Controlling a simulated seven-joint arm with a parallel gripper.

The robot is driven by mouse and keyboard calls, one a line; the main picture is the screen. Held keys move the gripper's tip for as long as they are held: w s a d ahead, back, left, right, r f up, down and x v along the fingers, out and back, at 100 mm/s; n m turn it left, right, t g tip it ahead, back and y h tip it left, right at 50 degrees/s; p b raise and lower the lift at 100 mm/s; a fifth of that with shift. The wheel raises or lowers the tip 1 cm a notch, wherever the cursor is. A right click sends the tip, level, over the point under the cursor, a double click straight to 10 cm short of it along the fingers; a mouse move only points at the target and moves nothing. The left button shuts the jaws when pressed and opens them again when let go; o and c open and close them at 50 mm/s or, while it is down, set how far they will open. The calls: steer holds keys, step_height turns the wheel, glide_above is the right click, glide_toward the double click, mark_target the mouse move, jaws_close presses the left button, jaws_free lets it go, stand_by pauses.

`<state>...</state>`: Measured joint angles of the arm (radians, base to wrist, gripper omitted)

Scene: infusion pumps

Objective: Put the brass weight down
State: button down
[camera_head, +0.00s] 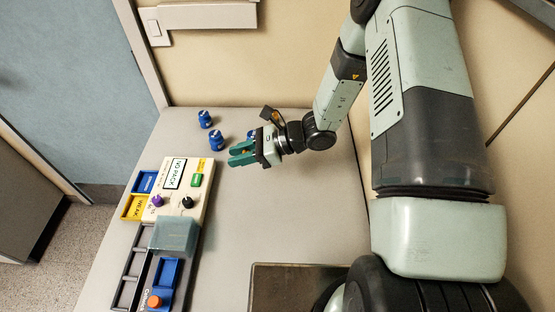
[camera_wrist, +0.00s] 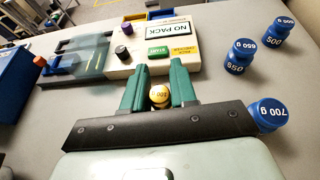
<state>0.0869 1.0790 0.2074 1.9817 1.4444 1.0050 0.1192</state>
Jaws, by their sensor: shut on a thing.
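My gripper (camera_head: 238,153) has two green fingers and reaches over the table beside the pack-checking unit (camera_head: 180,185). In the wrist view my gripper (camera_wrist: 160,90) is shut on the brass weight (camera_wrist: 160,96), a small gold-coloured piece marked 100 g, held between the fingers. In the head view the weight is hidden by the fingers. I cannot tell whether its underside touches the table.
Blue weights stand nearby: two at the back (camera_head: 204,119) (camera_head: 216,141), and one marked 700 g (camera_wrist: 268,114) close beside my gripper. The unit has a green START button (camera_wrist: 159,52). Bare grey table (camera_head: 260,210) lies in front of the gripper. A dark tray (camera_head: 300,270) sits near my base.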

steer(key=w+d+m+t+h, duration=0.2)
steer(key=w+d+m+t, duration=0.5)
steer(key=m+t+h, duration=0.4)
steer(key=m+t, duration=0.1)
glide_above(301, 155)
step_height(301, 155, down, 5)
steer(key=shift+w, duration=0.1)
steer(key=shift+f, duration=2.4)
steer(key=c, duration=0.9)
jaws_free()
steer(key=shift+f, duration=0.15)
